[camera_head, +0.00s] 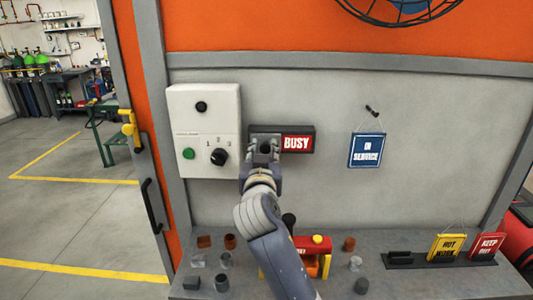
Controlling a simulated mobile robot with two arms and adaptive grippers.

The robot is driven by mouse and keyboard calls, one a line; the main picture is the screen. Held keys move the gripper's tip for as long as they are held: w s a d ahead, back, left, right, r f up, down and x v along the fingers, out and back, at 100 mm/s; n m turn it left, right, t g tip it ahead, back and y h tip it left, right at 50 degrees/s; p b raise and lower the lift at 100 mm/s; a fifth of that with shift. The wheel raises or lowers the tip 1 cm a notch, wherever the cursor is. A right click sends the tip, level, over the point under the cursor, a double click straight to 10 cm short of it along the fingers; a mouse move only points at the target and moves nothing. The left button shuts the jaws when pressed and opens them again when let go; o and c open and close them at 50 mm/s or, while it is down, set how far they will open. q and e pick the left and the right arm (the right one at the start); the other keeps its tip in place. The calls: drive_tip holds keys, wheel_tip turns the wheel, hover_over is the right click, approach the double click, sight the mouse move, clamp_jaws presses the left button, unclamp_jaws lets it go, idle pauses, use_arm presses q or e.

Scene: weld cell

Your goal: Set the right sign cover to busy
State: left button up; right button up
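A dark sign box (309,130) is mounted on the grey wall, right of the white control panel. Its right half shows a red panel reading BUSY (297,143). My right gripper (265,147) is at the left half of the sign, with my arm reaching up from below. The gripper hides most of that half, so the sign cover there cannot be made out clearly. Whether the fingers are open or closed on anything cannot be told. My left gripper is not in view.
The white control panel (204,105) has a green button and a black knob. A blue IN SERVICE sign (366,150) hangs to the right. Below, a grey bench (420,284) holds small parts, a red and yellow item (315,243), and HOT WORK (446,247) and KEEP OUT (486,246) signs.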

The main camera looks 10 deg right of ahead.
drive_tip(key=shift+o, duration=0.6)
drive_tip(key=shift+w+a, duration=0.1)
drive_tip(key=shift+a, duration=0.15)
drive_tip(key=shift+d, duration=0.1)
drive_tip(key=shift+d+r, duration=0.1)
drive_tip(key=shift+r, duration=0.15)
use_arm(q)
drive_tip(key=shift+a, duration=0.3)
use_arm(e)
wheel_tip(320, 180, up, 10)
drive_tip(key=shift+f, duration=0.2)
drive_tip(key=shift+f, duration=0.1)
